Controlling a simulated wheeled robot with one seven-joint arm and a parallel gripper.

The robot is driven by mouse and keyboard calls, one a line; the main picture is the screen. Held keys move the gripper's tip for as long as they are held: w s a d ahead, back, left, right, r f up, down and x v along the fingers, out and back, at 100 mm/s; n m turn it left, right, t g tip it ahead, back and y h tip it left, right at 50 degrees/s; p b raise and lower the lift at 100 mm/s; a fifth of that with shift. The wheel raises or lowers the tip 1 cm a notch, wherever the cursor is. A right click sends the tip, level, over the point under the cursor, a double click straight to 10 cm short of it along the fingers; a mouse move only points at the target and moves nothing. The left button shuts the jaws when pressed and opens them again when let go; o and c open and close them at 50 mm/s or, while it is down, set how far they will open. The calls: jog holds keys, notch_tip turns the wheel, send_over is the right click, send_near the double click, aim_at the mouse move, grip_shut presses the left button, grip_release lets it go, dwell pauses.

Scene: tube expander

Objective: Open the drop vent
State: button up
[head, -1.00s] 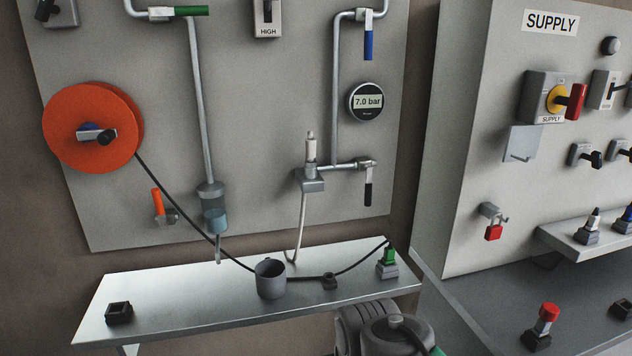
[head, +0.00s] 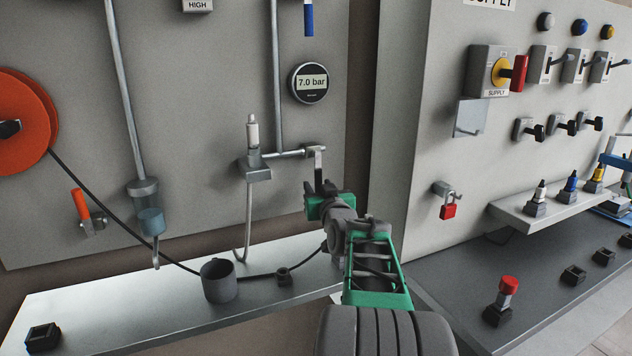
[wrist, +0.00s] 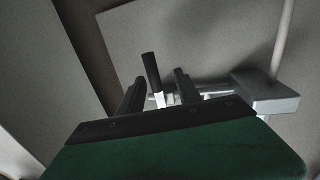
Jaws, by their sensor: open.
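A small valve lever (head: 318,158) with a metal neck sits at the right end of a short side pipe on the grey wall board, below the gauge. No label on it can be read. In the wrist view the lever's black grip (wrist: 151,70) stands between the two dark fingers of my gripper (wrist: 157,88). The fingers are open, with a gap to the grip on both sides as far as I can tell. The lever hangs down in the head view.
A shelf (head: 120,318) with a grey cup (head: 218,280) lies below. The supply panel (head: 420,130) stands to the right.

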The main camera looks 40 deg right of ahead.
jog(key=d+p+x, duration=0.1)
jog(key=p+x, duration=0.1)
jog(key=x, duration=0.5)
jog(key=shift+d+r, duration=0.2)
jog(key=shift+r, duration=0.35)
jog(key=shift+w, duration=0.1)
jog(key=shift+c, duration=0.2)
grip_shut()
dwell(0.5)
